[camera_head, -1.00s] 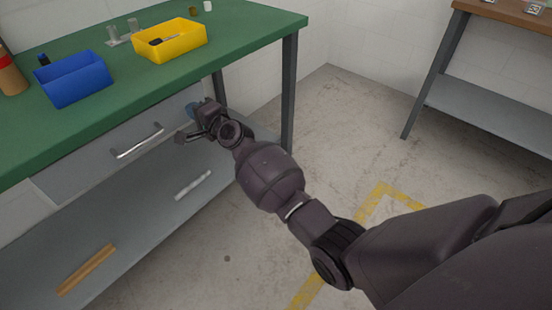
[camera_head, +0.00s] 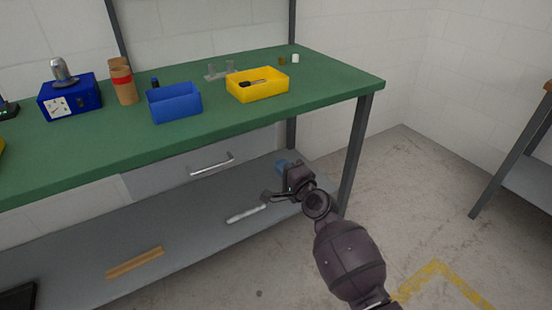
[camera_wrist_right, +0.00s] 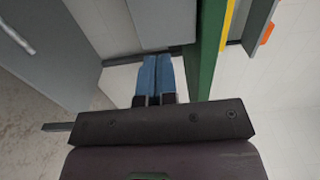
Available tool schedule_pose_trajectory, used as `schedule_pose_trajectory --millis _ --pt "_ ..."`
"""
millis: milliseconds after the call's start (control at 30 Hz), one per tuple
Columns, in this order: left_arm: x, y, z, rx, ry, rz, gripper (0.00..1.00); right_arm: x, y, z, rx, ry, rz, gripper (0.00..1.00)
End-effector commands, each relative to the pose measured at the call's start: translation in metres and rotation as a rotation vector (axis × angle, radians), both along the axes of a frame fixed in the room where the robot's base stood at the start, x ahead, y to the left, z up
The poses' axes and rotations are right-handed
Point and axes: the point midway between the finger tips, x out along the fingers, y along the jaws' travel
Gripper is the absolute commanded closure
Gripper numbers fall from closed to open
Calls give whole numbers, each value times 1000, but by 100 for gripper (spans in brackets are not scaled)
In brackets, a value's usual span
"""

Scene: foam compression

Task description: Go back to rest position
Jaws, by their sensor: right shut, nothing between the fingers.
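My right gripper (camera_head: 283,164) is in front of the green workbench, below the tabletop's front edge and to the right of the drawer handle. Its blue fingers are shut together with nothing between them; they also show in the right wrist view (camera_wrist_right: 157,76). The green table edge (camera_wrist_right: 210,50) runs beside the fingers there. My left gripper is in neither view.
The green workbench (camera_head: 330,90) holds a blue bin (camera_head: 175,105), a yellow bin (camera_head: 258,88), a blue device (camera_head: 68,98) and brown cylinders (camera_head: 123,85). A drawer handle (camera_head: 211,166) sticks out. The lower shelf (camera_head: 190,235) carries a wooden bar (camera_head: 135,262).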

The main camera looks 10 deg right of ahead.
Motion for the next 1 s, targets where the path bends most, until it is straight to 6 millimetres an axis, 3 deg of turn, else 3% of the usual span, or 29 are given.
schedule_pose_trajectory --millis 233,600,700,867,1000 --pt "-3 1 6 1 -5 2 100 -26 -10 1 -1 -1 0 100" --pt "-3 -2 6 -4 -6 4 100 -33 -12 -1 -35 -10 2 100" --pt "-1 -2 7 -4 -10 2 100 -33 -11 -1 -144 -40 5 100" --pt "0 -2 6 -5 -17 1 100 -36 -7 20 -411 -147 5 100" --pt "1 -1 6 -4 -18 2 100 -50 -10 30 -628 -212 -3 100"
